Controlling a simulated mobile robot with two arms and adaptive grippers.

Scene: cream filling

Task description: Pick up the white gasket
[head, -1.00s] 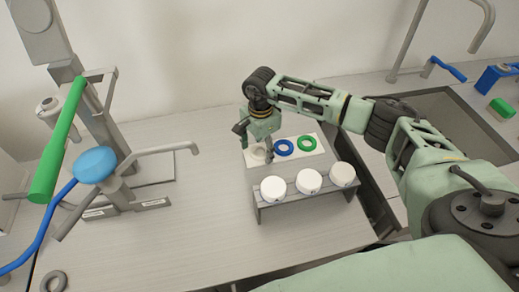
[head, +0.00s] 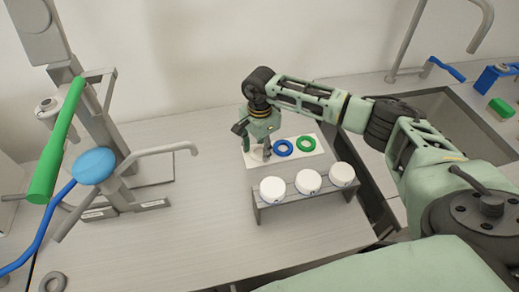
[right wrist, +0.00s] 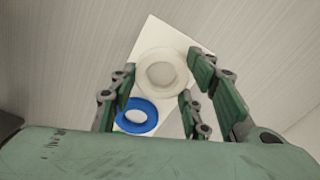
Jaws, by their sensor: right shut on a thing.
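The white gasket (right wrist: 161,74) is a thick pale ring in the right wrist view, at the far part of a white card (right wrist: 150,30). My right gripper (right wrist: 170,88) is shut on it, with its green finger pads on either side of the ring. In the head view my right gripper (head: 257,152) points down at the left end of the card, and its fingers largely hide the gasket. A blue ring (head: 283,148) and a green ring (head: 306,143) lie on the card to the right. My left gripper is not in view.
A grey rack (head: 300,202) with three white round caps stands just in front of the card. A stand with a green handle (head: 57,140) and a blue knob (head: 95,166) is at the left. A sink (head: 460,125) is at the right.

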